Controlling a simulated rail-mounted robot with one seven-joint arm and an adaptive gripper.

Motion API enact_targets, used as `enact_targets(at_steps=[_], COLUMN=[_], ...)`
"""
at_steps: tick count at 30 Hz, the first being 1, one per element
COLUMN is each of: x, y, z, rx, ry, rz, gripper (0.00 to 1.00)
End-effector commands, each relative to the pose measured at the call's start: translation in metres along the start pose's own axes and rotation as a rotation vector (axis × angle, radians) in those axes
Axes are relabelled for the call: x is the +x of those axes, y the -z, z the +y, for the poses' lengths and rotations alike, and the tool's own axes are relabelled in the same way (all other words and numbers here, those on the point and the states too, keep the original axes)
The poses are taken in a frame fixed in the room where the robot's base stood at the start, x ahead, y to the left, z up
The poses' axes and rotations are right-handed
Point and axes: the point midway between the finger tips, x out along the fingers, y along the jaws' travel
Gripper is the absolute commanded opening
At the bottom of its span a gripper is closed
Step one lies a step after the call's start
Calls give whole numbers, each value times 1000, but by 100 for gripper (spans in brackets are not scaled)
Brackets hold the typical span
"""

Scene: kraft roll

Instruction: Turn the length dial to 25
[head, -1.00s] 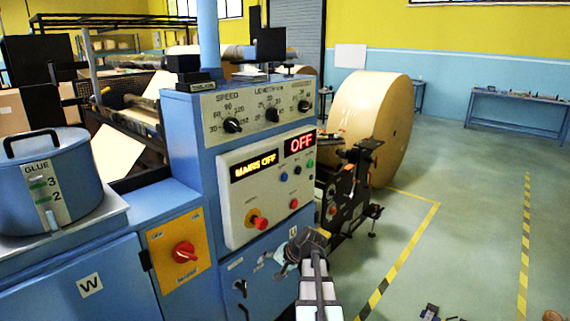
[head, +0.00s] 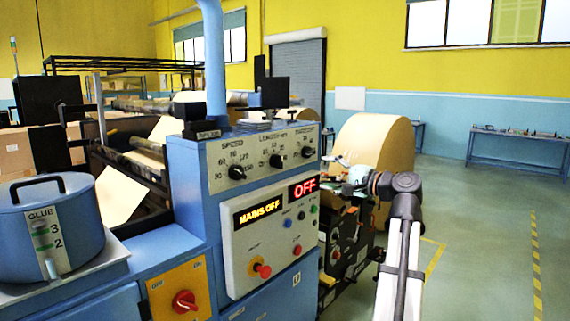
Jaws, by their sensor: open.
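The length dial (head: 277,161) is the black middle knob on the grey strip (head: 265,157) at the top of the blue control cabinet. Numbers are printed around it, too small to read surely, and I cannot tell its exact setting. My gripper (head: 338,163) is open, at the right of the cabinet, roughly level with the dials. It points left toward the panel and is apart from the length dial. Its fingers are small in the picture and hold nothing that I can see.
The speed dial (head: 237,173) and a third dial (head: 307,152) flank the length dial. Below are displays reading MAINS OFF (head: 259,212) and OFF (head: 303,187), small buttons and a red knob (head: 262,270). A large kraft roll (head: 375,150) stands behind my gripper.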

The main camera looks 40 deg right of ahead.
Motion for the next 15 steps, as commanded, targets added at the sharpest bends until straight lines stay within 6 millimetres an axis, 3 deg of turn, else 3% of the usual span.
enact_targets(at_steps=[5,15], x=[19,84], y=[0,0], z=[-2,-2], rx=[1,0], ry=[0,-2], rz=[-4,-3], gripper=[72,72])
